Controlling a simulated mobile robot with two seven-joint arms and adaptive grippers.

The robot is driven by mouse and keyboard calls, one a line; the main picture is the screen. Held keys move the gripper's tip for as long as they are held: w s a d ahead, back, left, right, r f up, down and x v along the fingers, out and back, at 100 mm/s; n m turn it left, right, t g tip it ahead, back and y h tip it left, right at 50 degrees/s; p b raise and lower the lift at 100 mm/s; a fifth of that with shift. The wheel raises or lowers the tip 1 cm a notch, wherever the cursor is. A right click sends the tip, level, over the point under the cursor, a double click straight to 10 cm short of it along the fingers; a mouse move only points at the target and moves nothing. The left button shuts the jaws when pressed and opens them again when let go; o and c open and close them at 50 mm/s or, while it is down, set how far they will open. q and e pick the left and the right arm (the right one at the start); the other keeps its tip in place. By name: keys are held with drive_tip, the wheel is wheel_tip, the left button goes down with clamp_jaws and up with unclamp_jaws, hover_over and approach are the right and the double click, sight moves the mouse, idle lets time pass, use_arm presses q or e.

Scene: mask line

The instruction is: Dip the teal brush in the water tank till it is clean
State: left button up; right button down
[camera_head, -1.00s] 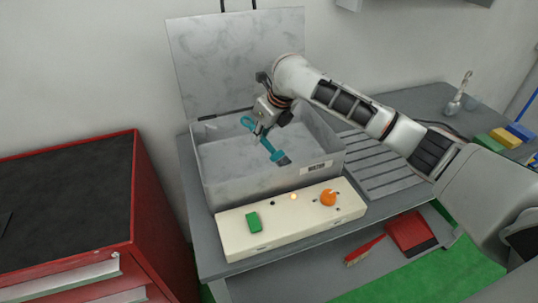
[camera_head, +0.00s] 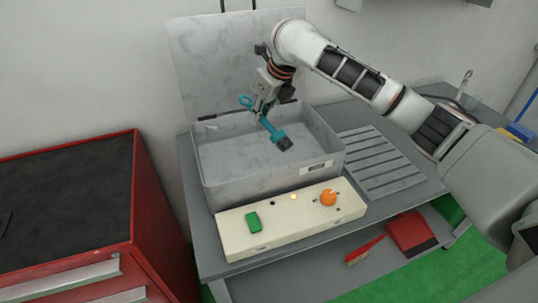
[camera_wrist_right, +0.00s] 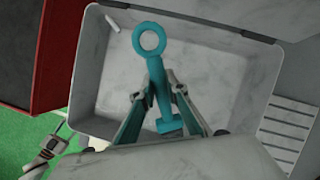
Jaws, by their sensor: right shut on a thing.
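The teal brush (camera_head: 276,131) has a ring at the handle end and dark bristles. My right gripper (camera_head: 262,108) is shut on its handle and holds it tilted, bristles down, over the open grey water tank (camera_head: 235,190). The bristles look above the tank floor; I cannot make out a water surface. In the right wrist view the fingers (camera_wrist_right: 160,78) pinch the handle just below the ring (camera_wrist_right: 149,39), inside the outline of the tank (camera_wrist_right: 105,85). A grey mechanical part at the lower left there looks like my left gripper (camera_wrist_right: 50,147); its jaws are unclear.
The tank's lid (camera_head: 235,60) stands raised behind it. In front lies a cream control box (camera_head: 290,222) with a green button (camera_head: 253,222), a lit lamp and an orange knob (camera_head: 328,197). A slatted rack (camera_head: 380,165) is on the right, a red cabinet (camera_head: 150,200) on the left.

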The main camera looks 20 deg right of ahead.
drive_tip(key=shift+r, duration=2.45)
idle(0.4)
